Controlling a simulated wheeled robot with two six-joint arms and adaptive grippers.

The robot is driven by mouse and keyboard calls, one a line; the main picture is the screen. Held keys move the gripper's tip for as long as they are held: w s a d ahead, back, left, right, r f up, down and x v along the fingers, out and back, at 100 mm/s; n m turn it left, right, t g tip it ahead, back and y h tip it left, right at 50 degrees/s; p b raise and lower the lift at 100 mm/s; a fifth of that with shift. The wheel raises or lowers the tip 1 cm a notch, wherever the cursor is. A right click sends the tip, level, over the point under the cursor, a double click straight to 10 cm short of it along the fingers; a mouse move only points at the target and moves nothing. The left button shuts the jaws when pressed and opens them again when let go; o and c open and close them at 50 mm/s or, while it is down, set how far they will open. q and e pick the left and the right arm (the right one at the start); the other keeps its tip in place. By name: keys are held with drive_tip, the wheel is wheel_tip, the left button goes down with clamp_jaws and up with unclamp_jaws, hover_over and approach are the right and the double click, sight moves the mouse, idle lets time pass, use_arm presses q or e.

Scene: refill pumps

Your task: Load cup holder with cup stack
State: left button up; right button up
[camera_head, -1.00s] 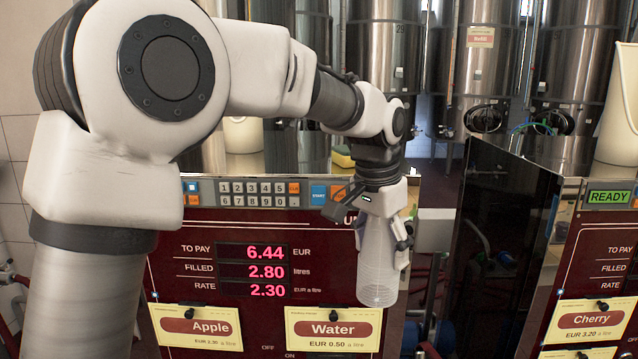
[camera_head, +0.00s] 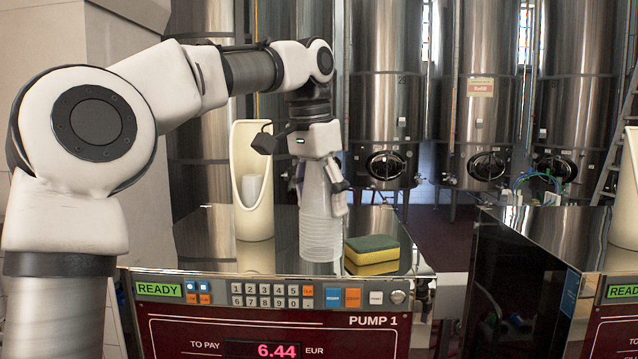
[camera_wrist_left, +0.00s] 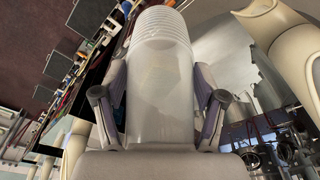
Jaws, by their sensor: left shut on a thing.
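A translucent stack of cups (camera_head: 319,225) hangs from my left gripper (camera_head: 322,188), which points down above the top of pump 1. The ridged rims at the stack's lower end show in the head view. In the left wrist view the stack (camera_wrist_left: 160,85) sits between the two fingers, which are shut on it. The cream cup holder (camera_head: 252,160) stands upright on the pump top to the left of the stack, apart from it. A whitish cup shape (camera_head: 252,190) shows inside its open front. My right gripper is not in view.
A yellow and green sponge (camera_head: 371,256) lies on the pump top (camera_head: 205,250), just right of the stack. The pump's front panel (camera_head: 270,335) faces me. A second pump (camera_head: 530,265) stands at the right, and steel tanks (camera_head: 385,90) stand behind.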

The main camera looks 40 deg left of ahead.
use_arm(q)
drive_tip(key=w+a+f+p, duration=0.1)
drive_tip(key=w+a, duration=0.1)
drive_tip(key=w+a+f+p, duration=0.3)
drive_tip(key=w+a+p, duration=0.1)
drive_tip(key=w+a, duration=0.1)
drive_tip(key=shift+f, duration=0.2)
drive_tip(key=shift+s, duration=0.1)
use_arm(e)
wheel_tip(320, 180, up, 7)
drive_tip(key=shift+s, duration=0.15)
use_arm(q)
drive_tip(key=shift+f, duration=0.1)
drive_tip(key=o, duration=1.3)
drive_tip(key=shift+w+f, duration=0.15)
drive_tip(key=shift+w, duration=0.1)
drive_tip(key=shift+s, duration=0.1)
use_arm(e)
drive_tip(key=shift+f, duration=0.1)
